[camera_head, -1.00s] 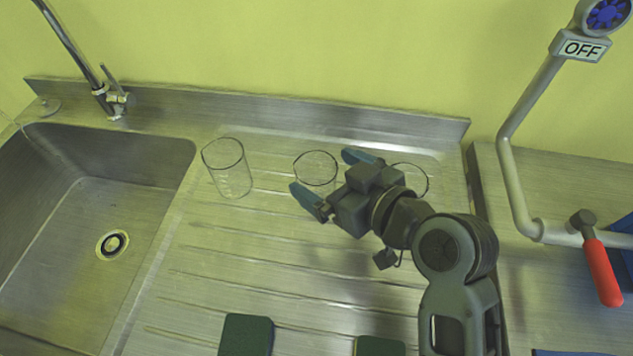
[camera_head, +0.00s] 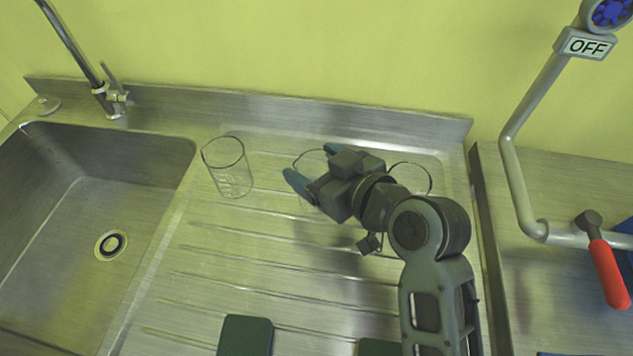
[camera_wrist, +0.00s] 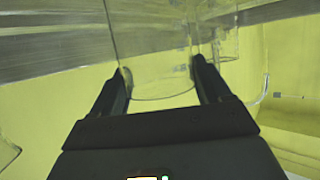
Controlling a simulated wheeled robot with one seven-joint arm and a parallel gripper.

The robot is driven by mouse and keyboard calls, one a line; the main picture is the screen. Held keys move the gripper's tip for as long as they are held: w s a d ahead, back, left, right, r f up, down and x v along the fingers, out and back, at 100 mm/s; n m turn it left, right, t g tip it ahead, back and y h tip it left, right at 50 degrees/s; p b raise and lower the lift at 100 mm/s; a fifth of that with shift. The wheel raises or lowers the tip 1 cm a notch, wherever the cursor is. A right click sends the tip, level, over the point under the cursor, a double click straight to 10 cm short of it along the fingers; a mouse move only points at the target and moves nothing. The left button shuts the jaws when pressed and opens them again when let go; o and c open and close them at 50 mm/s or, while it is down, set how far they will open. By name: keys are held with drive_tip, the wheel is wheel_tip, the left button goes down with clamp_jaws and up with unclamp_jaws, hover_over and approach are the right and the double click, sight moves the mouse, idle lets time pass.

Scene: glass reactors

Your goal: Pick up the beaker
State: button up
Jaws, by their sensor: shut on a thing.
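A clear glass beaker (camera_head: 303,157) stands on the ribbed steel drainboard, in the middle of a row of three. My gripper (camera_head: 307,163) is around it, with one blue-tipped finger on each side. In the wrist view the beaker (camera_wrist: 160,70) fills the space between the two dark fingers of my gripper (camera_wrist: 162,80), which are shut on it. I cannot tell any lift off the drainboard.
A second glass beaker (camera_head: 229,168) stands to the left, near the sink (camera_head: 60,215). A third (camera_head: 412,176) is right of my gripper, partly hidden by my arm. Green pads (camera_head: 246,336) lie at the front. A pipe with a red handle (camera_head: 608,274) stands at the right.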

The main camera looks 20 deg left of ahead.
drive_tip(key=c, duration=0.5)
drive_tip(key=shift+r, duration=0.15)
